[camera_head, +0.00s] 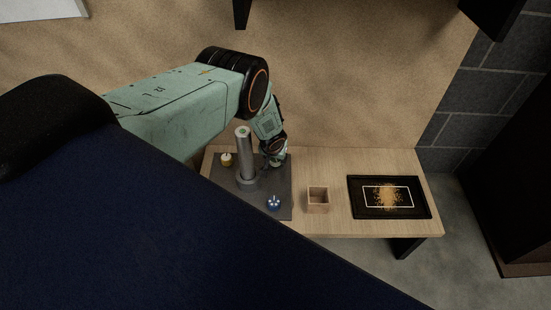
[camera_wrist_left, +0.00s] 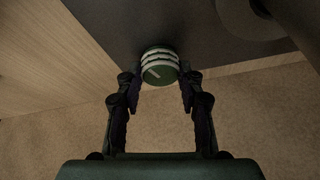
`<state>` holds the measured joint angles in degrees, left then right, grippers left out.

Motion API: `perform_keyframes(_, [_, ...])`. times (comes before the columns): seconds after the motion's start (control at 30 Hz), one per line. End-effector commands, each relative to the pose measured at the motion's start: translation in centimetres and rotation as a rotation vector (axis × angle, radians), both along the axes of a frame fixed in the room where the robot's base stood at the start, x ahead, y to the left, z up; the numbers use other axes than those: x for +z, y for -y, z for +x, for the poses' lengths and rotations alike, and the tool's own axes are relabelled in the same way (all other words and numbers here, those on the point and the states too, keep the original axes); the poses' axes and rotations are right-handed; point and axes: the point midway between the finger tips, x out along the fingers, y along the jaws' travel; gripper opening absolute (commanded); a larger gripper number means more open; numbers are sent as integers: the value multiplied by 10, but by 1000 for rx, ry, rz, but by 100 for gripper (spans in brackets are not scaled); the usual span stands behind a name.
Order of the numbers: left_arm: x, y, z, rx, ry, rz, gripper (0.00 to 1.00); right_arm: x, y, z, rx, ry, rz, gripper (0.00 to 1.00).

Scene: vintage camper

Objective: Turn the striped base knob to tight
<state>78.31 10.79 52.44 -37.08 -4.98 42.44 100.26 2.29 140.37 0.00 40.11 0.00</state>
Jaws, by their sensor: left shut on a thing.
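The striped base knob (camera_wrist_left: 159,66), dark green with pale bands and a pale pointer line on its face, sits at the edge of the dark grey base plate (camera_head: 232,196). My left gripper (camera_wrist_left: 158,84) has its two fingers on either side of the knob, closed on it. In the head view my left gripper (camera_head: 273,152) reaches down at the back right of the plate and mostly hides the knob. A grey metal post (camera_head: 243,155) stands upright on the plate. My right gripper is not in view.
A yellow-and-white knob (camera_head: 226,159) and a blue knob (camera_head: 274,202) sit on the same plate. A small open wooden box (camera_head: 318,205) and a black tray (camera_head: 355,210) with orange-brown grains stand to the right on the wooden bench (camera_head: 335,163). A tan wall is behind.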

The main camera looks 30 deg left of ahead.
Motion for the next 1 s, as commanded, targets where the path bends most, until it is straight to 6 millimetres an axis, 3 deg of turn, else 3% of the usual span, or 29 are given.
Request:
perform_keyframes(0.5, [0,1,0,-12,0,-1,6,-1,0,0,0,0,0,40])
perform_keyframes(0.53, [0,1,0,-12,0,-1,40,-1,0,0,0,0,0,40])
perform_keyframes(0.77, [0,0,0,-12,0,-1,60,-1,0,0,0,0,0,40])
perform_keyframes(1.0, [0,0,0,-11,-1,0,61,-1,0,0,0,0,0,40])
